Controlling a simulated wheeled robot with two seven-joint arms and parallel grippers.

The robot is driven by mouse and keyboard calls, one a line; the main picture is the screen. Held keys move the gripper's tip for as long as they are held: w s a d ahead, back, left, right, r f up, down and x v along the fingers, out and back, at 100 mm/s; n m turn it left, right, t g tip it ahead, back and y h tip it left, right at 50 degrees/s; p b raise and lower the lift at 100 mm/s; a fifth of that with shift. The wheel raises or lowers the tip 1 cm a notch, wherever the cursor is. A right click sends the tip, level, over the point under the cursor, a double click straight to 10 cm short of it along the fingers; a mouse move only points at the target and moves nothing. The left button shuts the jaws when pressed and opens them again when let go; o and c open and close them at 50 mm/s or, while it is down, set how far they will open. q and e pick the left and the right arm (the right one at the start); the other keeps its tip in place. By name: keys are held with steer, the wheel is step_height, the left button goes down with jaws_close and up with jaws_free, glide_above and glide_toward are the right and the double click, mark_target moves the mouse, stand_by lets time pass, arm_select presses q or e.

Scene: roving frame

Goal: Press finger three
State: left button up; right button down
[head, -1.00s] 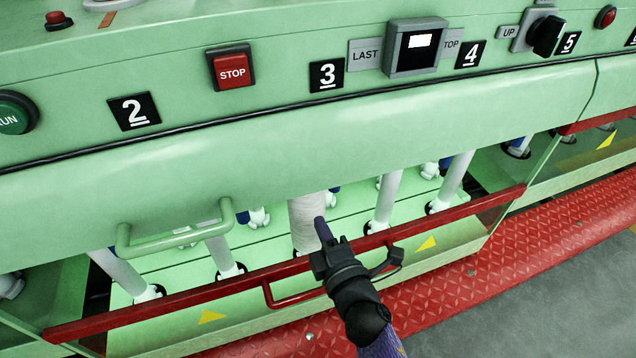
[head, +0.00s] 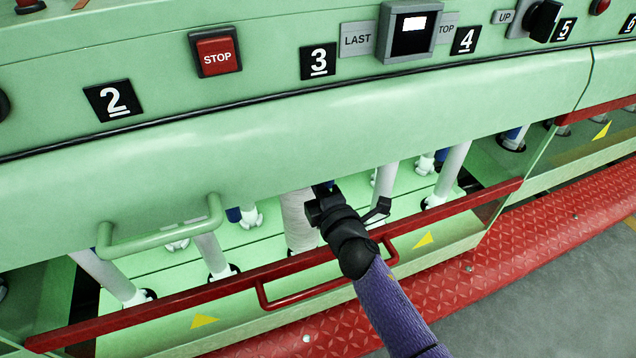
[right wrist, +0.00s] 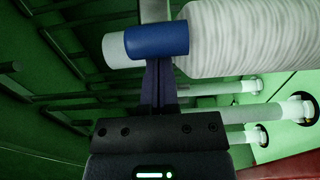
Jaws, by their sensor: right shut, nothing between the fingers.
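The plate marked 3 (head: 318,61) is on the green machine front, and a white wound bobbin (head: 297,222) stands below it. My right gripper (head: 322,192) is beside this bobbin's upper right, partly under the green rail; its tips are hard to see in the head view. In the right wrist view, the shut, empty fingers (right wrist: 160,78) point at a blue tube end (right wrist: 160,41) that sticks out of the wound bobbin (right wrist: 250,40). The fingertips overlap the tube's edge; I cannot tell if they touch. A grey bar (right wrist: 154,11) shows beyond the tube. My left gripper is out of view.
A green handle (head: 160,238) is at left. A red STOP button (head: 216,56) is above. Thinner white bobbins (head: 450,172) stand on both sides.

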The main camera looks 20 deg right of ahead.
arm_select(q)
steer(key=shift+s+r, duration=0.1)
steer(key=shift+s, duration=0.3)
arm_select(e)
steer(key=shift+d, duration=0.15)
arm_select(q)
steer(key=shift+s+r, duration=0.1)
arm_select(e)
steer(key=shift+s+d, duration=0.1)
arm_select(q)
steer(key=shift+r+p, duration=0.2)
steer(key=shift+p, duration=0.1)
arm_select(e)
steer(key=shift+s+d+n+y, duration=0.15)
steer(key=shift+s+n+y, duration=0.05)
steer(key=shift+n+y, duration=0.25)
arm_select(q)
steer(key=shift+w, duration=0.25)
arm_select(e)
steer(key=shift+d+y, duration=0.1)
steer(key=shift+y, duration=0.25)
